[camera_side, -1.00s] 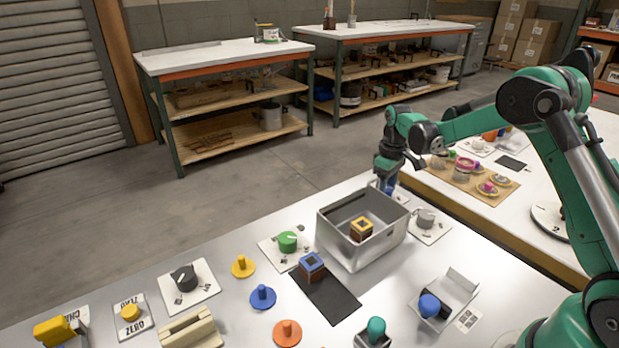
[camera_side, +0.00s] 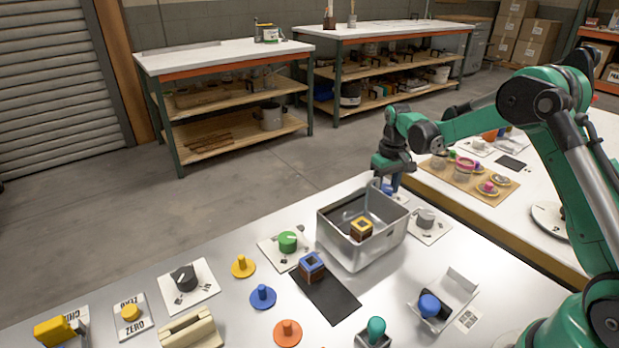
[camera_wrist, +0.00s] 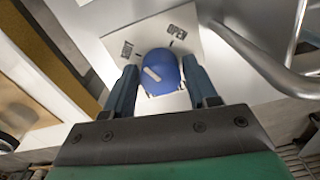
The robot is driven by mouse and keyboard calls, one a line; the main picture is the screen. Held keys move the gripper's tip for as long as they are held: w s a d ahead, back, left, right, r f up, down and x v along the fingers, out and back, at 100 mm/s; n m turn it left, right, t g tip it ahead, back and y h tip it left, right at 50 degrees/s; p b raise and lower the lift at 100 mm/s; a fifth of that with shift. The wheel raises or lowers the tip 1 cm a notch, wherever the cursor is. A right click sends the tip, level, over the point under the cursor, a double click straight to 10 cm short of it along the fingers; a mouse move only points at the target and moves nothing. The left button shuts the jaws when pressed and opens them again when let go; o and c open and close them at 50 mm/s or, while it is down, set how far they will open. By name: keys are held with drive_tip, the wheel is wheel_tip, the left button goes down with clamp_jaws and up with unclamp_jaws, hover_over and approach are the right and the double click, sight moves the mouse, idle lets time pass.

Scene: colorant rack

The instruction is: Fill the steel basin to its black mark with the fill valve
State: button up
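The steel basin (camera_side: 340,243), an open box with a bent handle, stands on the bench. A yellow and brown block (camera_side: 361,228) shows inside it. The black mark and any liquid level cannot be made out. A blue knob (camera_wrist: 161,72) with a pale pointer line sits on a white plate (camera_wrist: 158,35) behind the basin; I take it for the fill valve. My gripper (camera_wrist: 160,82) is around the knob, one finger on each side. The knob nearly fills the gap, but whether both fingers touch it is unclear. In the side view my gripper (camera_side: 388,183) is at the basin's far corner.
A green knob (camera_side: 288,241) and a grey knob (camera_side: 426,219) flank the basin. A blue-topped block (camera_side: 311,266) sits on a black mat (camera_side: 332,303) in front. The basin's handle (camera_wrist: 262,62) passes close to my right finger in the wrist view.

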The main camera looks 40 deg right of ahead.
sight(386, 188)
drive_tip(key=shift+o, duration=1.2)
drive_tip(key=shift+r, duration=2.8)
idle(4.0)
